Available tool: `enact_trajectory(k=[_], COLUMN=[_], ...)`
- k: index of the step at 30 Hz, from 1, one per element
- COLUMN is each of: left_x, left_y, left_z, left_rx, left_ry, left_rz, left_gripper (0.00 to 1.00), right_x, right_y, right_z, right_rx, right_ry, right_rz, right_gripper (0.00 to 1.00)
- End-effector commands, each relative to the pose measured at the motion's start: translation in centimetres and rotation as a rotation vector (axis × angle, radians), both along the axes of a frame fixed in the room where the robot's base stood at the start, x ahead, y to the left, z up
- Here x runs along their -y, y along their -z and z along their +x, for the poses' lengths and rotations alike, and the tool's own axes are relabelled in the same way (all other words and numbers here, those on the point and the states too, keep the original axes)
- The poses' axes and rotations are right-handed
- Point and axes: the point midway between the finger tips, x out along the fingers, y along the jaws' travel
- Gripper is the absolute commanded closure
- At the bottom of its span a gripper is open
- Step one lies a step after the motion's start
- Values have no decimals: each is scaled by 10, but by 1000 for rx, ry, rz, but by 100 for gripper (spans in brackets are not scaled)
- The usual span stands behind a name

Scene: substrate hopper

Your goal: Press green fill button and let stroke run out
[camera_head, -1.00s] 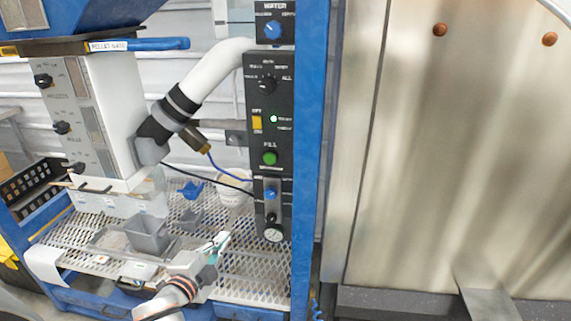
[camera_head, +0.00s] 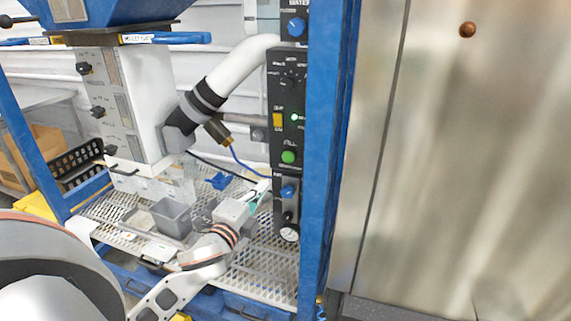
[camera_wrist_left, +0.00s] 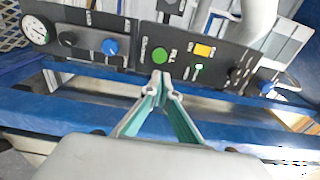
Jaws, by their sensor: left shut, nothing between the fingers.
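The green fill button (camera_head: 288,157) sits on the black control panel (camera_head: 285,82), under the word FILL. It also shows in the left wrist view (camera_wrist_left: 159,55), just beyond my fingertips. My left gripper (camera_head: 262,188) is below and to the left of the button in the head view. In the left wrist view my left gripper (camera_wrist_left: 161,78) has its teal-lined fingers closed to a point with nothing between them. The tips appear close to the button; I cannot tell whether they touch the panel. My right gripper is in neither view.
A yellow switch (camera_head: 278,120) and a lit green lamp (camera_head: 294,117) are above the button. A blue knob (camera_head: 289,191) and a gauge (camera_head: 289,233) are below. A grey bin (camera_head: 172,217) stands on the mesh shelf. A blue post (camera_head: 331,150) borders the panel's right.

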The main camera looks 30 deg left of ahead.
Motion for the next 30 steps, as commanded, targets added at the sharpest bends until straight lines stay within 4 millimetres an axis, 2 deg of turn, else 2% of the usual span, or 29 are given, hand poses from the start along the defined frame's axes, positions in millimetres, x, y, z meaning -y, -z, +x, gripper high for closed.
enact_trajectory(k=[5, 10, 24, 30], left_x=[0, -2, -18, -23], left_y=[0, -1, -2, -1], left_z=[2, 16, 101, 127], left_rx=[0, 1, 1, -1], left_ry=[0, 1, 0, -1], left_rz=[-1, -1, -2, -1], left_gripper=[100, 100, 100, 100], right_x=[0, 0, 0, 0], right_y=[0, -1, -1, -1], right_z=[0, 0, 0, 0], right_rx=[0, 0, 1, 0], right_ry=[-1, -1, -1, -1], right_rz=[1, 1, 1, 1], right_gripper=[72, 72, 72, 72])
